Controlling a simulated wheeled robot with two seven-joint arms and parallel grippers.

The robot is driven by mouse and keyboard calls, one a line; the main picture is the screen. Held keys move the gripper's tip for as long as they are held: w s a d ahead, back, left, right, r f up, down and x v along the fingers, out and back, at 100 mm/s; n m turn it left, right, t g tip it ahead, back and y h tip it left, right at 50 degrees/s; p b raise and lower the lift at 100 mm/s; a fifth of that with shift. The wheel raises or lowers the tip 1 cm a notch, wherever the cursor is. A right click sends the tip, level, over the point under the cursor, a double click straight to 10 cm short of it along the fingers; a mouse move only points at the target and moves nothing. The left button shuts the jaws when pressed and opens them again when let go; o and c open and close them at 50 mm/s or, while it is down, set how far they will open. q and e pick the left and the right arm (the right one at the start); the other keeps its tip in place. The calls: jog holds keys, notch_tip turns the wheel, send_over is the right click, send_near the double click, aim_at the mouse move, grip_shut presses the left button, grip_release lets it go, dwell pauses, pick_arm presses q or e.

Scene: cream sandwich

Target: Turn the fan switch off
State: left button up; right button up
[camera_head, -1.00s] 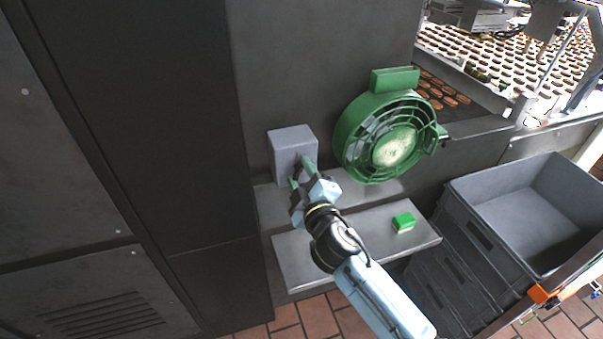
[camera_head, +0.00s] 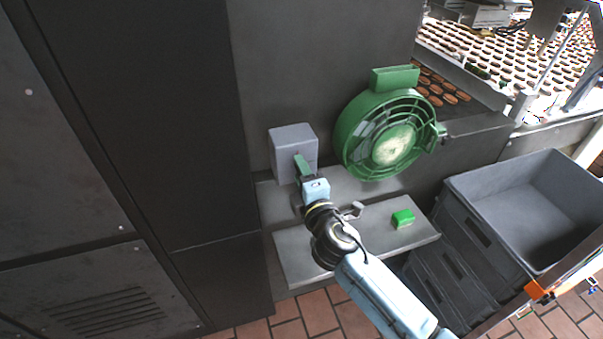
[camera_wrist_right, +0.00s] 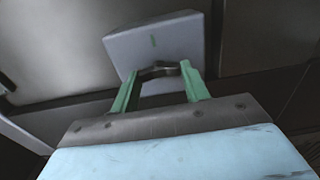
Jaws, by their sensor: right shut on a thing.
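The fan switch is a grey box (camera_head: 290,141) on the dark wall, left of the fan; it also shows in the right wrist view (camera_wrist_right: 160,45) with a small green mark on its face. A dark knob (camera_wrist_right: 160,71) sits low on its face. My right gripper (camera_head: 299,162) is at the front of the box, and its green fingers (camera_wrist_right: 160,78) are shut on the knob from both sides. In the head view the fingers line up and hide the knob. The green fan (camera_head: 348,142) stands to the right; I cannot tell if it turns. My left gripper is not in view.
A grey ledge (camera_head: 290,262) below the switch holds a small green block (camera_head: 402,218). Grey crates (camera_head: 470,205) stand at the right. A conveyor with brown items (camera_head: 445,92) runs at the back right. A dark cabinet (camera_head: 150,130) fills the left.

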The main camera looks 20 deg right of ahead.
dwell(0.3)
jog(key=o, duration=1)
jog(key=s, duration=0.4)
jog(key=s+b, duration=0.1)
jog(key=s, duration=0.4)
jog(key=s+b, duration=0.1)
jog(key=s, duration=0.3)
jog(key=shift+s+d, duration=0.25)
